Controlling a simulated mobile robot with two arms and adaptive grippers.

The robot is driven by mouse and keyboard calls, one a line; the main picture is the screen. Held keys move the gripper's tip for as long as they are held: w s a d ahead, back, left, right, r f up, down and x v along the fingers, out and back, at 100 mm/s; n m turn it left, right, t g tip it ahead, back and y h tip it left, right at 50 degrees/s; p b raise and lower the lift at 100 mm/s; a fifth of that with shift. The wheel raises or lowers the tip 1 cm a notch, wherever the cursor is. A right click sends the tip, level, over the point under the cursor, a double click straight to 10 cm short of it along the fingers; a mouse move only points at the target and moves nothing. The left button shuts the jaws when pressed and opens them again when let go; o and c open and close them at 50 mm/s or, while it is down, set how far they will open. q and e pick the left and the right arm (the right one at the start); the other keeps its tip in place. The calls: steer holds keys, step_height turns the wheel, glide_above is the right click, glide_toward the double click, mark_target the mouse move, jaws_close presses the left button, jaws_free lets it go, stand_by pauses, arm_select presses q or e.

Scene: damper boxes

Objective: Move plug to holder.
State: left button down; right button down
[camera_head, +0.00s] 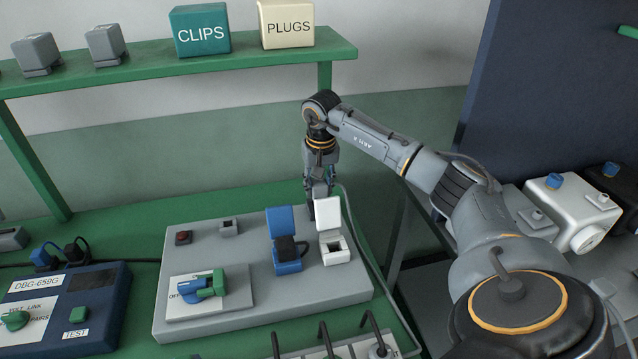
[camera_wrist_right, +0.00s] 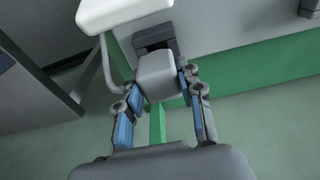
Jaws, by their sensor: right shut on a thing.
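My right gripper (camera_head: 318,188) points down just behind the white socket with its raised lid (camera_head: 328,212), at the back right of the grey panel box (camera_head: 350,285). Its fingertips are partly hidden in the head view by that lid. In the right wrist view, the right gripper (camera_wrist_right: 160,88) is shut on a light grey block, seemingly the plug (camera_wrist_right: 157,75), with a darker grey part beyond it. The plug cannot be made out in the head view. I cannot tell which thing is the holder. My left gripper is not in view.
A blue socket (camera_head: 287,262) with a raised lid stands left of the white one. A blue-green switch (camera_head: 205,286) sits further left. A dark blue test box (camera_head: 95,305) is at left; hooked rods (camera_head: 325,338) stand in front. A green shelf (camera_head: 160,62) hangs behind.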

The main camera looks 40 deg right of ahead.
steer(key=shift+f, duration=0.25)
steer(key=shift+f+b, duration=0.3)
steer(key=shift+f, duration=0.05)
steer(key=shift+f+b, duration=0.4)
steer(key=shift+f, duration=0.35)
steer(key=c, duration=0.8)
jaws_free()
steer(key=r, duration=0.4)
steer(key=s+r, duration=0.1)
steer(key=r, duration=0.7)
steer(key=shift+s+a, duration=0.2)
steer(key=shift+a, duration=0.15)
